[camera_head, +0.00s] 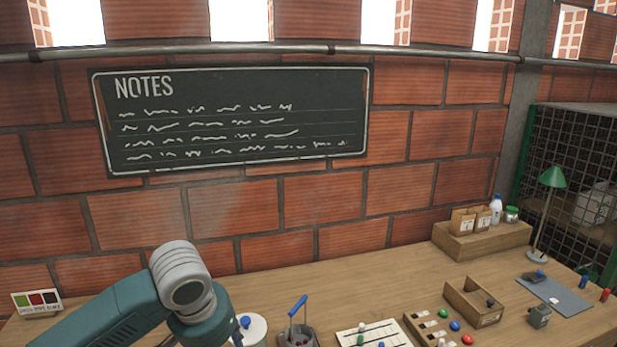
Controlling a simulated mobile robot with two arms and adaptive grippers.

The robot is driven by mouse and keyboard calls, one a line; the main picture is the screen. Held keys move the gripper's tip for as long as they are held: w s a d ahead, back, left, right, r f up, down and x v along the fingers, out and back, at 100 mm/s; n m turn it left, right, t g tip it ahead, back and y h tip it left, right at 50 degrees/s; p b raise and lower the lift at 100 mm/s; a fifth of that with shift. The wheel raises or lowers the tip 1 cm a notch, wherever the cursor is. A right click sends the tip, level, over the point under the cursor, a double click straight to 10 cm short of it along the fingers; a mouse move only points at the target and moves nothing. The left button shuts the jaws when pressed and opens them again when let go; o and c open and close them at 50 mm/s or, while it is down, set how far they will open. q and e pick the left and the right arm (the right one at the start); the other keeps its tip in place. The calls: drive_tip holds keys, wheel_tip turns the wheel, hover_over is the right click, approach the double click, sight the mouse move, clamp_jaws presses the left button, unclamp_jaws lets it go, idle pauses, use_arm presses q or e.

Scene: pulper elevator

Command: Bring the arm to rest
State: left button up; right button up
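One of my arms comes in from the lower left, with a teal link and a grey ringed joint over the near left part of the wooden table. Its gripper is below the picture edge and not visible. My other arm and its gripper are not in view. Whether either gripper holds anything is hidden.
The wooden table (420,274) carries a white lidded pot (254,330), a blue-handled item (297,306), an open wooden box (473,303), coloured knobs and a green lamp (551,177). A brick wall with a notes board (235,115) stands behind. A wire cage (575,150) is at right.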

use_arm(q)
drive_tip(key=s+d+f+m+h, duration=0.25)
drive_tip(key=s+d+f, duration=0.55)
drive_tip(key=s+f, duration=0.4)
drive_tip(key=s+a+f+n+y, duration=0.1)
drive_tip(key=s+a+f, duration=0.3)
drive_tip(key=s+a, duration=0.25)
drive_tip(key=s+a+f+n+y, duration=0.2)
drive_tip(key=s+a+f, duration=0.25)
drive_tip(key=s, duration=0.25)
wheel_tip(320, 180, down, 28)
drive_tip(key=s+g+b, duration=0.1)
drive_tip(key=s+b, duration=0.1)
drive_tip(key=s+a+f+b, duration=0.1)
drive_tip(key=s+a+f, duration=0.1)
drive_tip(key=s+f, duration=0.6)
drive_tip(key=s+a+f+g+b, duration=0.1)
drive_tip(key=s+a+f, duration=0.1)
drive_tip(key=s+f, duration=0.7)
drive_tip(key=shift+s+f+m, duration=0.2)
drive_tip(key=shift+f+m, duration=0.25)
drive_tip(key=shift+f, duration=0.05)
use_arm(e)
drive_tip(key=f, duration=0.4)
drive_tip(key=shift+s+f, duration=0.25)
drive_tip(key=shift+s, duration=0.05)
